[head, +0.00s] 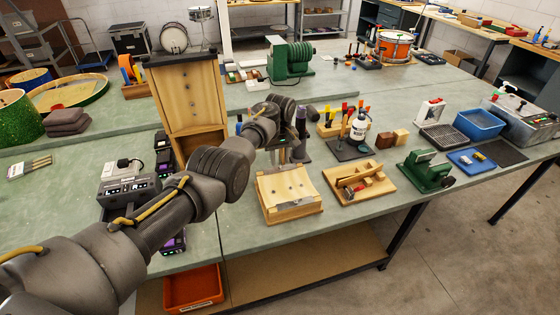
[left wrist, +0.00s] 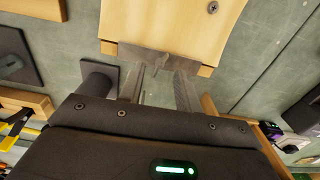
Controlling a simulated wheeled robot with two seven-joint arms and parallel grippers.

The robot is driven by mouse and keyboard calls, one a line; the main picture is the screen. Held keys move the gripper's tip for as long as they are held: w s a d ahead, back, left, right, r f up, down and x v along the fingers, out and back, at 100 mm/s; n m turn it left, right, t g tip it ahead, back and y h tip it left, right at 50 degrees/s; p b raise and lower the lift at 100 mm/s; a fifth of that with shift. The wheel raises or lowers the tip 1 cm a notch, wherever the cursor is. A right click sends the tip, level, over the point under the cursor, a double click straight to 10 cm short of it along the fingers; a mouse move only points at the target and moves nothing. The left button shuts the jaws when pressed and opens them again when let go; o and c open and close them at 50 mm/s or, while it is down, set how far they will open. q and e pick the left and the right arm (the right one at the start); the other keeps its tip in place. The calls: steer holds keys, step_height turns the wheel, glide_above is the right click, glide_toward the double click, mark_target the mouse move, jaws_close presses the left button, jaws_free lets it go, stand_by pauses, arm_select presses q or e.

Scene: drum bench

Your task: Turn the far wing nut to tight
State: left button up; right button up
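A curved pale wooden piece (head: 288,185) with dark screws sits on a wooden base at the bench front. It also shows in the left wrist view (left wrist: 178,18). My left gripper (head: 284,150) points down at its far edge. In the left wrist view my two fingers (left wrist: 160,82) stand apart and reach a grey metal piece (left wrist: 157,60) at the wooden edge. This may be the far wing nut, but its shape is unclear. I cannot tell whether the fingertips press on it. My right gripper is out of view.
A tall wooden panel (head: 188,95) stands to the left. A dark post (left wrist: 97,85) on a square base is close to my left gripper.

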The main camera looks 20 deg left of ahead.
arm_select(q)
steer(key=shift+f, duration=1)
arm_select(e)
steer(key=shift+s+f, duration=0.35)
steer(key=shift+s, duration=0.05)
arm_select(q)
jaws_close()
steer(key=shift+m, duration=0.3)
